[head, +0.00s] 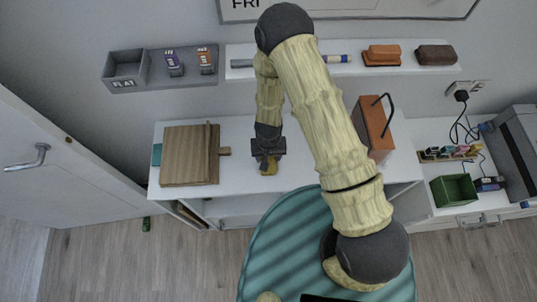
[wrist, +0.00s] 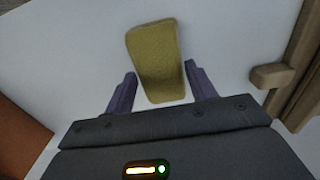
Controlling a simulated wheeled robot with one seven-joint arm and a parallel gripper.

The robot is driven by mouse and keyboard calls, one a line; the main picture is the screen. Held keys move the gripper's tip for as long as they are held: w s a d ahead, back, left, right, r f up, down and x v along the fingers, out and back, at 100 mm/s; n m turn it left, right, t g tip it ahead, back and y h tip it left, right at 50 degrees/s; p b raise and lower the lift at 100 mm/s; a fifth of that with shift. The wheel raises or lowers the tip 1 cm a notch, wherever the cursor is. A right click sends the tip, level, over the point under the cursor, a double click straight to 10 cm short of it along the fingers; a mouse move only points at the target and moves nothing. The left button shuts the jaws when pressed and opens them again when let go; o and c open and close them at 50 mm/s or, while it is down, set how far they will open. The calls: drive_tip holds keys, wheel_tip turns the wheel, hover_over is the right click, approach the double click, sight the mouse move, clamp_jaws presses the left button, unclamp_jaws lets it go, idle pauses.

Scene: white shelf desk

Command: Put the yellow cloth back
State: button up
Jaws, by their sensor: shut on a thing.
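The yellow cloth (head: 269,169) is a small mustard-yellow piece at the front middle of the white desk top, right under my gripper (head: 268,158). In the wrist view the cloth (wrist: 155,58) stands out between the two dark fingers of my gripper (wrist: 162,88), curved along its length. My gripper is shut on the cloth. I cannot tell whether the cloth touches the desk top or hangs just above it.
Wooden boards (head: 188,156) with a handle lie left of the cloth. An orange-brown box (head: 372,128) with a black handle stands to the right. A grey tray shelf (head: 185,67) and a white wall shelf (head: 340,68) hang behind. White desk top is bare around my gripper.

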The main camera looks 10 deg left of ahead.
sight(269, 159)
drive_tip(key=o, duration=0.9)
drive_tip(key=shift+r+b, duration=0.95)
drive_tip(key=shift+r, duration=5)
